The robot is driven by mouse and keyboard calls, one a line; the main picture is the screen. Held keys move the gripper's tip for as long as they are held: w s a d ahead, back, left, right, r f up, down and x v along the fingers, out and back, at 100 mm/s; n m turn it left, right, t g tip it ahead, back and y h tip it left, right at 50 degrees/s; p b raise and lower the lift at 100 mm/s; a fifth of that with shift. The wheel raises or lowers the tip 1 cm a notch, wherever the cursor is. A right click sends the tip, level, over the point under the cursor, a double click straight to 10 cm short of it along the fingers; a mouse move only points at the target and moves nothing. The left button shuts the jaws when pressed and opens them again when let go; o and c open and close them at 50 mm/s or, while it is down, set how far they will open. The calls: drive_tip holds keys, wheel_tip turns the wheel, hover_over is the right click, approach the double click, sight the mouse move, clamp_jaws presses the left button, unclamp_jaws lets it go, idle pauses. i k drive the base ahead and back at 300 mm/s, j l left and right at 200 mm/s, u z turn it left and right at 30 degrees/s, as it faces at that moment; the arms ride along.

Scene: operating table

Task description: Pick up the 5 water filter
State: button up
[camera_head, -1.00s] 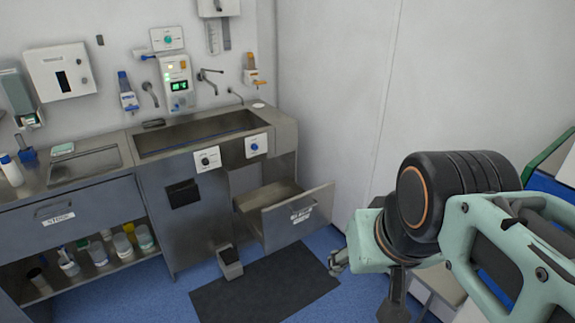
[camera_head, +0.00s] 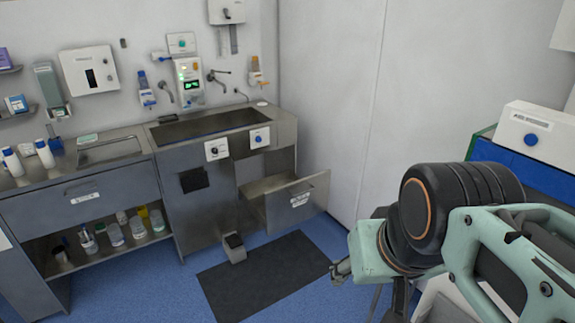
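I cannot tell for sure which thing is the water filter; no label with that name is readable. The steel sink unit (camera_head: 285,133) stands against the back wall, with taps and a white device with a green display (camera_head: 187,83) above it. An open drawer (camera_head: 297,203) sticks out at its right; its inside shows only in part. My gripper (camera_head: 341,271) shows only in part at the lower right, beside my arm, well in front of the sink unit and apart from it. Its finger opening is hard to make out, and nothing is seen held.
A small bin (camera_head: 235,249) stands on the floor by a dark mat (camera_head: 262,277). Bottles and cups (camera_head: 115,234) stand on the open lower shelf at left. A white box (camera_head: 538,132) sits at right behind my arm. Blue floor (camera_head: 185,292) is free in front.

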sight(43, 150)
drive_tip(key=i+j, duration=0.1)
drive_tip(key=j, duration=0.85)
drive_tip(key=i+j+u, duration=0.1)
drive_tip(key=j, duration=0.35)
drive_tip(key=i+j, duration=0.15)
drive_tip(key=j, duration=0.3)
drive_tip(key=i+j, duration=0.1)
drive_tip(key=j, duration=0.35)
drive_tip(key=i+j+u, duration=0.1)
drive_tip(key=j, duration=0.35)
drive_tip(key=i+j, duration=0.3)
drive_tip(key=j, duration=0.25)
drive_tip(key=i+j+u, duration=0.15)
drive_tip(key=i+j, duration=0.15)
drive_tip(key=j, duration=0.3)
drive_tip(key=i+j, duration=0.35)
drive_tip(key=j, duration=0.15)
drive_tip(key=i+j+u, duration=0.15)
drive_tip(key=i+j, duration=0.2)
drive_tip(key=j, duration=0.2)
